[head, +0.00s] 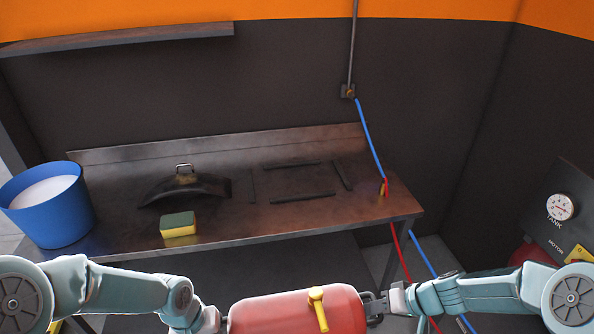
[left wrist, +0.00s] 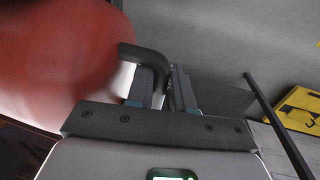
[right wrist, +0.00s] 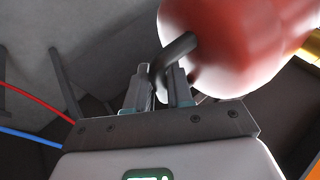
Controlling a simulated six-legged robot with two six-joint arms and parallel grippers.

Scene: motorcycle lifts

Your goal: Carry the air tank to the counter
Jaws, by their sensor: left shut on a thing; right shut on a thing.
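The red air tank (head: 290,314) hangs between my two arms at the bottom of the head view, with a yellow valve handle (head: 318,308) on it. My right gripper (head: 372,306) is shut on the dark handle at the tank's right end. The right wrist view shows its fingers (right wrist: 160,85) around that bent bar (right wrist: 172,55). My left gripper (left wrist: 155,85) is shut on the other bent handle (left wrist: 145,58) in the left wrist view. The counter (head: 260,220) stands ahead, beyond the tank, its front edge apart from the tank in the picture.
On the counter are a blue bucket (head: 55,222), a yellow-green sponge (head: 179,225) and a dark curved piece (head: 187,188). A marked-out rectangle (head: 300,197) on the right is clear. Blue (head: 370,140) and red (head: 397,250) hoses hang at the right end. A gauge panel (head: 560,208) is right.

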